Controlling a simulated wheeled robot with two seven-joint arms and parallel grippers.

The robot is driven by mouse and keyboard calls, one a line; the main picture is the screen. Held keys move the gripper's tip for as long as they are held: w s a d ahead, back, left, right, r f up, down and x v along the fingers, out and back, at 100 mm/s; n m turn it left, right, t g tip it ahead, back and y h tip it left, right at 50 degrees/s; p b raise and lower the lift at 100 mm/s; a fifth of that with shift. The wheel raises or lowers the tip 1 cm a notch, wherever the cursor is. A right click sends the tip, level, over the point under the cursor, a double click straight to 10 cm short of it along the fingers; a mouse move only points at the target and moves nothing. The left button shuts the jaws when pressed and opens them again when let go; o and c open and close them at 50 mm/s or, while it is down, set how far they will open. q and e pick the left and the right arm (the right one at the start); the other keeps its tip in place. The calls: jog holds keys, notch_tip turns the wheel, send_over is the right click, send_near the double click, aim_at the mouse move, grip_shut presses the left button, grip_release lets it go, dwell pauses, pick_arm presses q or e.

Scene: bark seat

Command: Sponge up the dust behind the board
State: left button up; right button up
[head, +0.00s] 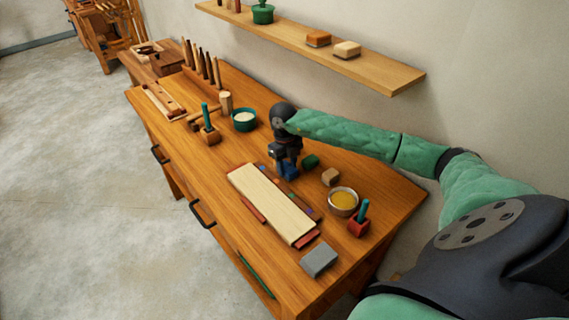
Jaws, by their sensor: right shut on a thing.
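A long pale board (272,203) lies on the workbench, with reddish pieces along its edges. My right gripper (288,168) is shut on a small blue block (290,173), which may be a sponge. It is low over the bench, just beyond the far left part of the board. I cannot tell whether the block touches the bench. A dark brown strip with small coloured marks (291,196) lies along the board's far side. I cannot make out dust there, and the gripper hides some of the bench. My left gripper is not in view.
A green block (311,161), a wooden block (330,177), a bowl of yellow stuff (343,201) and a red holder (359,225) stand right of the gripper. A grey block (319,260) lies near the board's near end. A wall shelf (380,75) hangs above.

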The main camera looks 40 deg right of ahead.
jog(key=shift+w+f+b, duration=0.15)
jog(key=shift+w+b, duration=0.2)
jog(key=shift+w, duration=0.15)
jog(key=shift+w+a+b, duration=0.2)
jog(key=shift+w+b, duration=0.75)
jog(key=shift+w, duration=0.95)
jog(key=shift+s, duration=0.1)
jog(key=shift+s+d, duration=0.2)
jog(key=shift+s, duration=2.15)
jog(key=shift+w+a+f+b, duration=0.15)
jog(key=shift+w+b, duration=0.9)
jog(key=shift+w, duration=1.4)
jog(key=shift+s, duration=0.1)
jog(key=shift+s, duration=2.4)
